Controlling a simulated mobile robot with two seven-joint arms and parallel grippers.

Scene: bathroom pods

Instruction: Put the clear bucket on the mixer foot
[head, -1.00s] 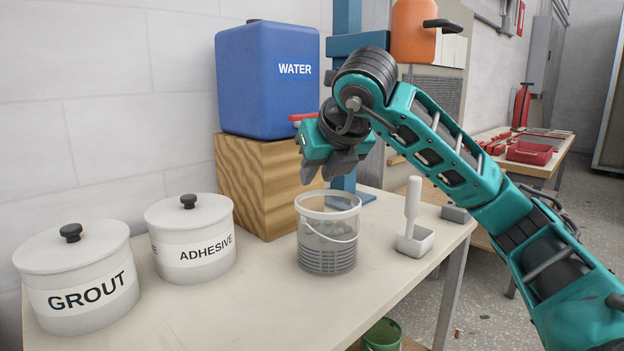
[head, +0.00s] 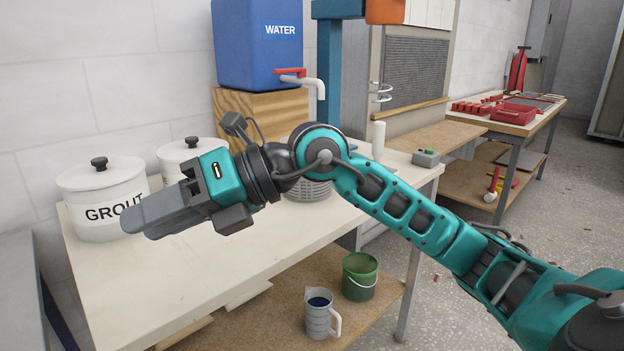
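The clear bucket (head: 308,191) stands on the bench behind my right arm. Only its grey ribbed lower part shows below the arm; its rim and handle are hidden. The mixer's blue column (head: 329,75) rises at the back, beside the water tank, with an orange part at its top. The mixer foot is hidden behind my arm. My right gripper (head: 150,215) is in front and left of the bucket, over the bench and apart from the bucket. Its fingers point left and overlap from this side, so their opening cannot be judged. Nothing shows held. My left gripper is out of view.
A grout pot (head: 100,205) and a partly hidden second white pot (head: 180,155) stand at the back left. A blue water tank (head: 258,45) with a tap sits on a wooden block (head: 260,105). A jug (head: 319,315) and green bucket (head: 360,277) are on the lower shelf.

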